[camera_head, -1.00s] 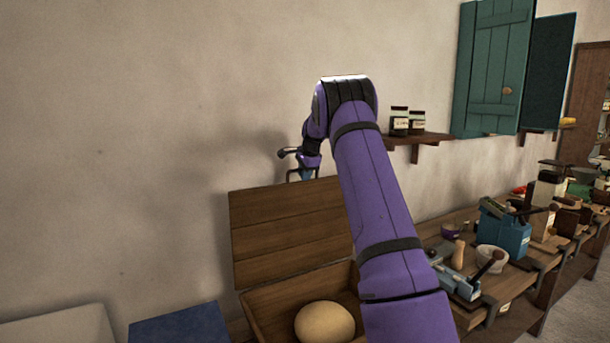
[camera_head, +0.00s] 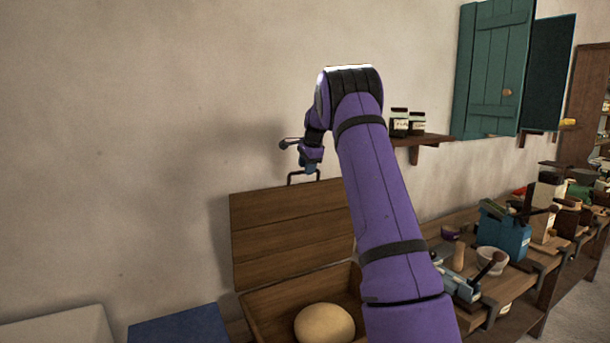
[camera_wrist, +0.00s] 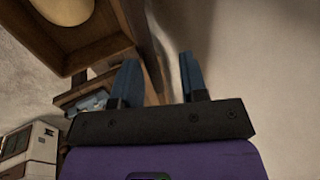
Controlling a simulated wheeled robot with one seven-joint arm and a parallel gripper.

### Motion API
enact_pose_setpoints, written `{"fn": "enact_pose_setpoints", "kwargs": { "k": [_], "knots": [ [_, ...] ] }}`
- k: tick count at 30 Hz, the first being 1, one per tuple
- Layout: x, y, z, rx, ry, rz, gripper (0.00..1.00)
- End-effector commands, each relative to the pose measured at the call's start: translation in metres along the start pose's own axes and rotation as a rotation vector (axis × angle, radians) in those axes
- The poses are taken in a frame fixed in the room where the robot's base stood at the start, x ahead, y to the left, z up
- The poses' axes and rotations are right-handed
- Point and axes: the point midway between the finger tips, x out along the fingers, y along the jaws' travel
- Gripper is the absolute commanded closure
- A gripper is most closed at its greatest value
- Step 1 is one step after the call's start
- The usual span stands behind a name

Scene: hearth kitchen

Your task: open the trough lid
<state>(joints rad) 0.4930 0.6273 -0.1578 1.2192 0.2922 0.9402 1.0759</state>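The trough (camera_head: 285,296) is a wooden box with a round pale dough-like lump (camera_head: 324,325) inside. Its wooden lid (camera_head: 290,236) stands raised at the back, close to the wall. A dark wire-like handle (camera_head: 302,176) shows at the lid's top edge. My gripper (camera_head: 309,166) is just above that edge, small in the head view. In the wrist view its two blue fingers (camera_wrist: 160,80) are spread apart with nothing visible between them. The trough and lump also show at the wrist view's top left, with the lid's edge running beyond the fingers.
A workbench (camera_head: 510,284) with a blue box (camera_head: 503,236), a mortar (camera_head: 492,260) and tools stands to the right. A small shelf with jars (camera_head: 399,122) and a green-shuttered cupboard (camera_head: 493,70) hang on the wall. The wall left of the lid is bare.

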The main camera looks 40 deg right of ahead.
Motion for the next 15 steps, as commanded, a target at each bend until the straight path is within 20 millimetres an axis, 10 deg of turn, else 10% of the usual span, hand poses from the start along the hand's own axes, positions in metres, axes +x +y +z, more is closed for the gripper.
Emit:
{"fn": "enact_pose_setpoints", "kwargs": {
  "k": [15],
  "knots": [
    [-0.067,-0.002,0.0,-0.001,0.004,-0.011,0.6]
  ]
}}
